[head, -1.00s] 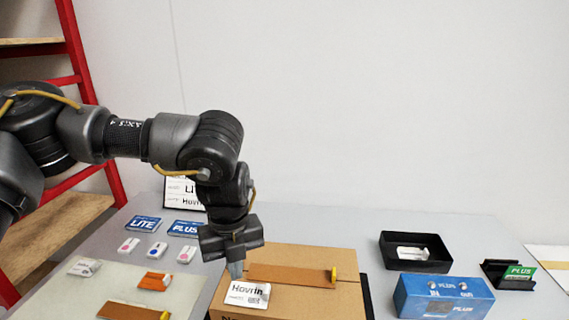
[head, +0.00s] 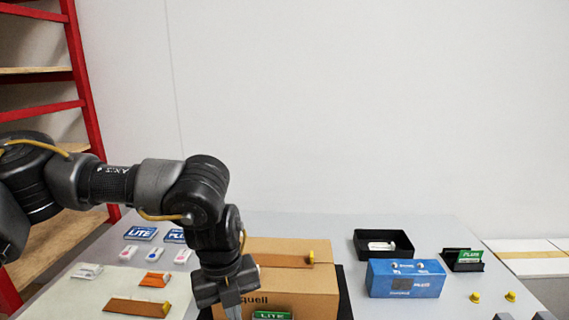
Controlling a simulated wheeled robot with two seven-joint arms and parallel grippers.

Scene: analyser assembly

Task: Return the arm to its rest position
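My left arm comes in from the left. Its dark gripper (head: 234,306) points down at the front left part of the cardboard box (head: 287,283), close to the lower picture edge. The fingers look like one narrow grey shape, so I cannot tell whether they are open or shut, and I see nothing clearly held. The gripper covers the left part of the box. My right gripper is not in view.
A green LITE card (head: 272,316) shows at the box front. To the right are a black tray (head: 405,253), a blue box (head: 405,279) and a green PLUS card (head: 470,256) in a black holder. Blue cards and orange pieces lie left. Above the table is free room.

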